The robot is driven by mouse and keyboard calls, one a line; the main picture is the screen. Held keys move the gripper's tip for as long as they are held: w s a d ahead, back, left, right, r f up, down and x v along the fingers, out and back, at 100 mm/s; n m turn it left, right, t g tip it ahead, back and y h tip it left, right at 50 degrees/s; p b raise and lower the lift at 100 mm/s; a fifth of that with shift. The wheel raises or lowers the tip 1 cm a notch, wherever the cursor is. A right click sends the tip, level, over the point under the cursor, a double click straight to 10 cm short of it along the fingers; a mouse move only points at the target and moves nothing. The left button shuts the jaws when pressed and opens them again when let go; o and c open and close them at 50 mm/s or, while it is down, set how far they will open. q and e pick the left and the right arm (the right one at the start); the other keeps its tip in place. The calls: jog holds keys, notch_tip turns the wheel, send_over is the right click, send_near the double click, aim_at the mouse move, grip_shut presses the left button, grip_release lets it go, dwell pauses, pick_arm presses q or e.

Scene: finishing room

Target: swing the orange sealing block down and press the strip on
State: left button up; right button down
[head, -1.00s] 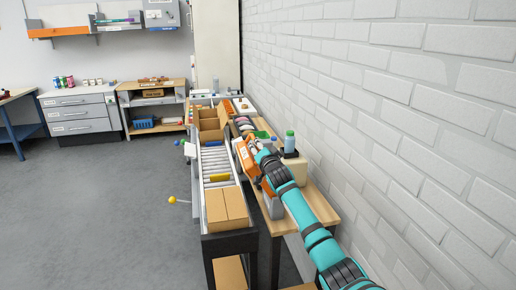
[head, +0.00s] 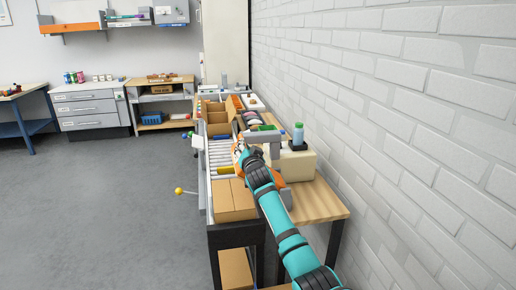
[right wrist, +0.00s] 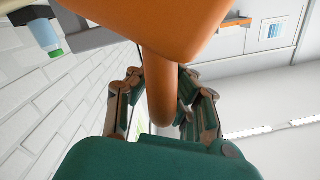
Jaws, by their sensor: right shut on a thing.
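In the right wrist view the orange sealing block (right wrist: 150,20) fills the top, with a rounded orange handle (right wrist: 160,85) coming down from it. My right gripper (right wrist: 165,75) has its fingers on both sides of this handle and is shut on it. In the head view my right gripper (head: 247,152) is beside the beige machine (head: 291,164) with a grey arm (head: 264,137). My arm and gripper hide most of the block there. I cannot make out the strip. My left gripper is in neither view.
A closed cardboard box (head: 232,201) lies on the roller conveyor left of my arm, with open boxes (head: 214,117) farther back. A bottle (head: 298,133) stands on the machine. The wooden bench (head: 315,200) is bare at the front right. A brick wall (head: 400,100) bounds the right side.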

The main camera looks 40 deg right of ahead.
jog(key=shift+w+a+f+n+h+b, duration=0.15)
jog(key=shift+w+a+f+n+b, duration=0.85)
jog(key=shift+f+b, duration=1.1)
jog(key=shift+w+a+f+n+h+b, duration=0.1)
jog(key=shift+w+a+f+n+b, duration=0.5)
jog(key=shift+a+f+n+b, duration=1.15)
jog(key=shift+w+a+f+n+h+b, duration=0.15)
jog(key=shift+w+a+f+n+b, duration=0.65)
jog(key=shift+f+b, duration=1.6)
jog(key=c, duration=1.3)
grip_release()
jog(key=shift+a, duration=0.2)
jog(key=shift+s, duration=0.1)
